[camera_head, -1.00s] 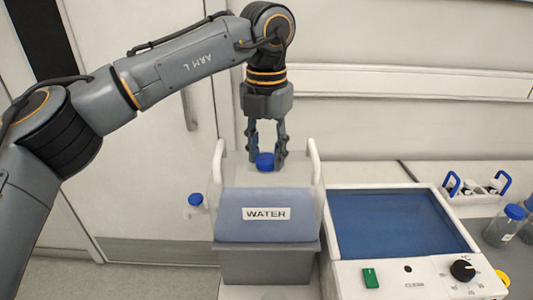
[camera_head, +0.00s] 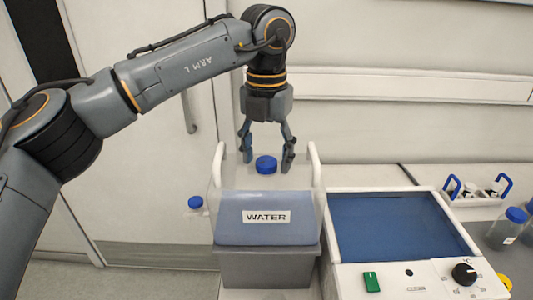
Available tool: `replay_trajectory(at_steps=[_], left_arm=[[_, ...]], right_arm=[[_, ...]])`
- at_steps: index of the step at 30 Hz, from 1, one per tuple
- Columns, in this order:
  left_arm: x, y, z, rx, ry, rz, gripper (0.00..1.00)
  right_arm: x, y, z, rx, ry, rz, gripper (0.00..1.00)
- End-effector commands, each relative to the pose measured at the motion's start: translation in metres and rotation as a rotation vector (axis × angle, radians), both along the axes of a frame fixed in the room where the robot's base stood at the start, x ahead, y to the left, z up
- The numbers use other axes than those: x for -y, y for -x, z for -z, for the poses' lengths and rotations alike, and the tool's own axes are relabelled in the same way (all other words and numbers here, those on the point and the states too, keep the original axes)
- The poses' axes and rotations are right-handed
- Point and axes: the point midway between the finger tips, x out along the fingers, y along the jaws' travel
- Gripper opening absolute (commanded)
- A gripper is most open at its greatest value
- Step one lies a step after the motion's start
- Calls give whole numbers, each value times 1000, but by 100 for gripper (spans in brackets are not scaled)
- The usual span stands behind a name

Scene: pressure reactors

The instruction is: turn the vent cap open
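The blue vent cap (camera_head: 265,165) sits on top of the clear water container (camera_head: 230,200), which bears a WATER label. My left gripper (camera_head: 267,160) points straight down over the container. Its fingers are spread, one on each side of the cap, with a visible gap to it on both sides. The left gripper is open and empty. My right gripper is not in view.
The container stands on a grey base (camera_head: 267,268). A second blue cap (camera_head: 195,202) juts from its left side. To the right is a water bath (camera_head: 390,228) with a black knob (camera_head: 464,273) and green switch. A blue-handled rack (camera_head: 478,200) and blue-capped bottle (camera_head: 507,227) stand farther right.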

Motion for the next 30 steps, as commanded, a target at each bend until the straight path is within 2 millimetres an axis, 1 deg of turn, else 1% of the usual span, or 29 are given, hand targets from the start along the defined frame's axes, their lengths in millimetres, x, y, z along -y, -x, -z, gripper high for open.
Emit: replay_trajectory(at_steps=[6,8,10,14,21,24,27,30], left_arm=[[0,0,-1,1,0,0,62],[0,0,-5,2,1,0,62],[1,0,-12,3,1,0,62],[1,0,-37,5,2,-1,62],[1,0,-89,4,2,-2,62],[0,0,-103,2,-1,-2,62],[0,-1,-113,1,-1,-1,62],[0,0,-118,1,0,-1,62]], right_arm=[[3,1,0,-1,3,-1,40],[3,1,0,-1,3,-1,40],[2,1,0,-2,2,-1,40],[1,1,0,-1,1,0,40],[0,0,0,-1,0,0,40],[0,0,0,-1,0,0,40],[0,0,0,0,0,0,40],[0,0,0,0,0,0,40]])
